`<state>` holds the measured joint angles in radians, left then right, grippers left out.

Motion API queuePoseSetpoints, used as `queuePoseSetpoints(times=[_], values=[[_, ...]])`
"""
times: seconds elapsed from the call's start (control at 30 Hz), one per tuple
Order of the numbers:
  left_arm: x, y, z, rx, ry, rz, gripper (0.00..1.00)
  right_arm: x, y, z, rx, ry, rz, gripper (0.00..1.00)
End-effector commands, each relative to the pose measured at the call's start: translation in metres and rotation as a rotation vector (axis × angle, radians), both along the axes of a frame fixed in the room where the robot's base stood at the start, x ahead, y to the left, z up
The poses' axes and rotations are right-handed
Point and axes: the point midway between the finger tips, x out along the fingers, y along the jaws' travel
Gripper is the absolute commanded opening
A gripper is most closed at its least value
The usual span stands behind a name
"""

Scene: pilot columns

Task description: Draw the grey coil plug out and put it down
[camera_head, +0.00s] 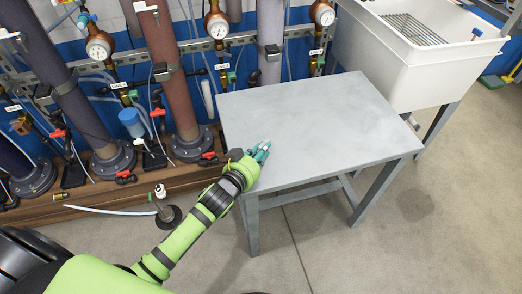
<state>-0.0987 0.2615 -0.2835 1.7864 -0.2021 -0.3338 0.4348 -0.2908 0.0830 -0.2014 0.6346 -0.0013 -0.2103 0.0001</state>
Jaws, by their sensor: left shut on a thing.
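My left gripper (262,150) reaches in from the lower left and is over the left front part of the grey table (320,115). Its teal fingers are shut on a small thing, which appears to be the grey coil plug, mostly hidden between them. I cannot tell whether the fingers or the plug touch the tabletop. My right gripper is not in view.
Columns (180,80) with gauges (98,46), valves and thin hoses stand along the blue and white wall. A white sink (385,45) is at the upper right. The tabletop is otherwise bare. A dark-based stand (168,215) is on the floor.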

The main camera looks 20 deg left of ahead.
Motion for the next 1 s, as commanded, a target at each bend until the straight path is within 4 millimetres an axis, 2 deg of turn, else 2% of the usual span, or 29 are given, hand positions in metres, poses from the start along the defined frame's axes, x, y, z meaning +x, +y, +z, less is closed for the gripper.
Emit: queuePoseSetpoints(times=[0.03, 0.07, 0.1, 0.43, 0.57, 1.0], values=[[0.0, 0.0, 0.0, 0.0, 0.0, 0.0, 0.33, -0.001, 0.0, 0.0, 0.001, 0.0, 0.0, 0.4], [0.0, 0.0, 0.0, 0.0, 0.0, 0.0, 0.45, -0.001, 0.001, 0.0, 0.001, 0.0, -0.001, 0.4], [0.0, 0.0, 0.0, 0.0, 0.0, 0.0, 0.49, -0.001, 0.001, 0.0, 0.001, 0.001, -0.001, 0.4], [-0.001, 0.0, -0.002, 0.0, 0.004, 0.0, 0.49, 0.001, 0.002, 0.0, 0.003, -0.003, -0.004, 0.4], [-0.009, 0.002, 0.0, 0.0, 0.005, 0.0, 0.49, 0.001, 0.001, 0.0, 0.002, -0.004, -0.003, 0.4], [-0.09, 0.016, 0.024, -0.001, 0.001, -0.001, 0.49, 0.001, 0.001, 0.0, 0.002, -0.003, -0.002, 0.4]])
